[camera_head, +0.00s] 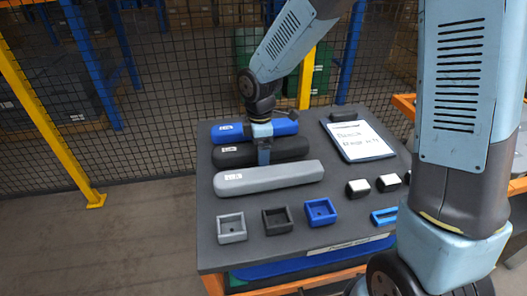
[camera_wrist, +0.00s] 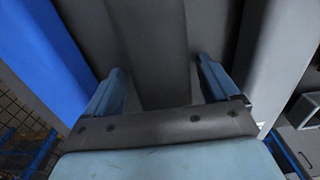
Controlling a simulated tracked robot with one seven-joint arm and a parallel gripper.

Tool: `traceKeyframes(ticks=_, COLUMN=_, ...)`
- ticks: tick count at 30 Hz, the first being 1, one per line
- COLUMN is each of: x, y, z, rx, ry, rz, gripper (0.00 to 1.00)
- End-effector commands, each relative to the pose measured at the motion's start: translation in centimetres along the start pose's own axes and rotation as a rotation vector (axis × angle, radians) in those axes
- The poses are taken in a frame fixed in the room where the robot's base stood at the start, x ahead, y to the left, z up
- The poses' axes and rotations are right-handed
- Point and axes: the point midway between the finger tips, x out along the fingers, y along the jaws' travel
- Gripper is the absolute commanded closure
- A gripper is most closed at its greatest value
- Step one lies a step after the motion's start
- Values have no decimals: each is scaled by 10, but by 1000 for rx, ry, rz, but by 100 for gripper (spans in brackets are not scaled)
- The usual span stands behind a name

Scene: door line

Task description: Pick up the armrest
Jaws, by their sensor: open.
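Three long armrests lie side by side on the dark tabletop. The blue armrest (camera_head: 283,128) is at the back, the black armrest (camera_head: 290,147) in the middle and the grey armrest (camera_head: 285,174) in front. My gripper (camera_head: 264,153) points down over the black armrest. In the wrist view my gripper (camera_wrist: 160,80) is open, its fingers on either side of the black armrest (camera_wrist: 155,50). The blue armrest (camera_wrist: 40,60) is left of the fingers and the grey armrest (camera_wrist: 280,65) right. Whether the fingers touch the black armrest cannot be told.
In front stand a grey tray (camera_head: 232,228), a black tray (camera_head: 277,220) and a blue tray (camera_head: 320,212). A clipboard (camera_head: 357,140) lies at the back right, near two white-topped blocks (camera_head: 358,188). A mesh fence (camera_head: 150,100) stands behind the table (camera_head: 215,262).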

Motion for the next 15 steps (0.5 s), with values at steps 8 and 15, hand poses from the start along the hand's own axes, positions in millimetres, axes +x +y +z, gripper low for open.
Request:
traceKeyframes(ticks=8, x=3, y=0, z=0, rx=0, ry=0, rz=0, gripper=12)
traceKeyframes(ticks=15, x=4, y=0, z=0, rx=1, ry=0, rz=0, gripper=12)
